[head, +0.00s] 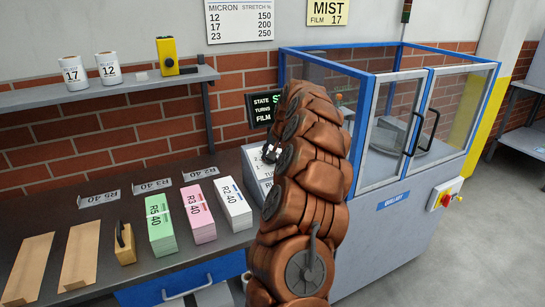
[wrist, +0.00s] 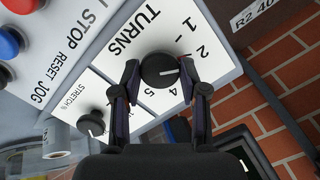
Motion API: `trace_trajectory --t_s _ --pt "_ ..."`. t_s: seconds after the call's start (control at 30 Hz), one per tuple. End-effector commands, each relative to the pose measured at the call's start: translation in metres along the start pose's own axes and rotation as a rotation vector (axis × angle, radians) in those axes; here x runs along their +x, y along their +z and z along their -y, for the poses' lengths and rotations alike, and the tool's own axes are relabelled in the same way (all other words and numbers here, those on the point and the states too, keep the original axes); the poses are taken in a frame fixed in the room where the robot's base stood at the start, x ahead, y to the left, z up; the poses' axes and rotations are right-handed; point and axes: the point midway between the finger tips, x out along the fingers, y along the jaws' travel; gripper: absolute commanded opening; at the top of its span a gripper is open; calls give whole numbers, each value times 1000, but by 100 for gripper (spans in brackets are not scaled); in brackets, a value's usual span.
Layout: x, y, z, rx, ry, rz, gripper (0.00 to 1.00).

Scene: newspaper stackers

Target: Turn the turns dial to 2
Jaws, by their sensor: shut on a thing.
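The black turns dial (wrist: 157,68) sits on the white panel under the word TURNS in the wrist view. Its white pointer line points right, between the printed 2 and 4, toward a spot covered by a finger. The numbers 1, 2, 4 and 5 show around it. My gripper (wrist: 160,75) has one finger on each side of the dial and is shut on it. In the head view my arm covers most of the control box (head: 257,176) and the dial is hidden.
A second black knob, STRETCH (wrist: 91,121), is close to my left finger. Red and blue buttons (wrist: 8,43) are at the upper left. A dark display (head: 262,108) is partly covered by my arm. Paper stacks (head: 197,212) lie on the bench left of the box; a glazed machine (head: 395,235) stands right.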

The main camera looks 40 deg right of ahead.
Motion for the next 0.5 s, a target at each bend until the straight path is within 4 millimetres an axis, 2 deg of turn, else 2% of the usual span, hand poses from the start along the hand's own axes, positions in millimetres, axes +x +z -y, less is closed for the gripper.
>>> trace_trajectory --t_s 0.07,0.1,0.33,0.5 --pt "1 1 -1 1 1 3 8" --pt "1 1 -1 1 1 3 45" --pt "0 0 0 1 1 1 68" --pt "0 0 0 1 0 1 68"
